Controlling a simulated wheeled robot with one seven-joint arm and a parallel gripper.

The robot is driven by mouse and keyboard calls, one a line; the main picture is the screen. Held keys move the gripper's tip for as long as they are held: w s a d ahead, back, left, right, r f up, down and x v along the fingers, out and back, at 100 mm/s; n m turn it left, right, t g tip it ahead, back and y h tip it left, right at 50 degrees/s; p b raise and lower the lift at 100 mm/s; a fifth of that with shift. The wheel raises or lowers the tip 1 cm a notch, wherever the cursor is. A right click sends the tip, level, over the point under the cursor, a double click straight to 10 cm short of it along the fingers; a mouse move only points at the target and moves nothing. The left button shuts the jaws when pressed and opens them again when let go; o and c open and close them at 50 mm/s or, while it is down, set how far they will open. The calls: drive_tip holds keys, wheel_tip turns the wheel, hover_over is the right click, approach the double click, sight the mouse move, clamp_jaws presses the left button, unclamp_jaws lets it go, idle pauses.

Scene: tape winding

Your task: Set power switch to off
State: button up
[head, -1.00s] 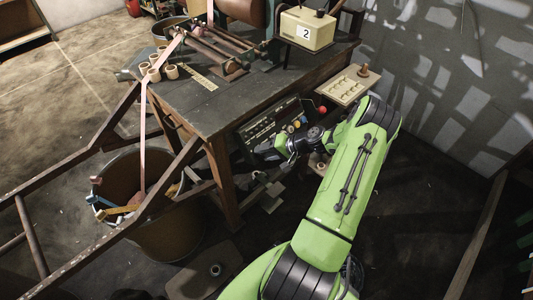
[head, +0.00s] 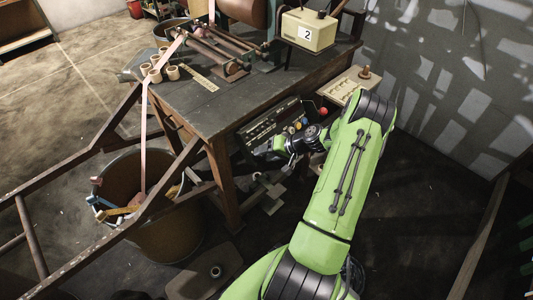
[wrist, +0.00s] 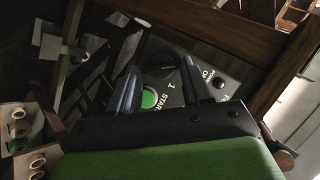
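The dark control panel (head: 270,122) hangs under the front edge of the workbench. In the wrist view the panel (wrist: 205,95) shows a green START button (wrist: 149,98), a black round knob (wrist: 158,66) and a small dark round part (wrist: 220,82) by lettering that seems to read ON. I cannot tell for sure which is the power switch or its setting. My gripper (wrist: 161,72) is open, its two dark fingers apart on either side of the knob and green button. Whether they touch the panel is unclear.
The workbench (head: 205,110) carries rollers and a box marked 2 (head: 307,30). A cream button box (head: 348,84) and a red knob (head: 322,111) are right of the panel. A bucket (head: 165,225) and wooden rails stand at left.

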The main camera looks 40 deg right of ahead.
drive_tip(key=shift+o, duration=1.2)
drive_tip(key=p+v, duration=0.4)
drive_tip(key=v, duration=1.1)
drive_tip(key=shift+s+d+r, duration=0.2)
drive_tip(key=shift+s+r, duration=0.05)
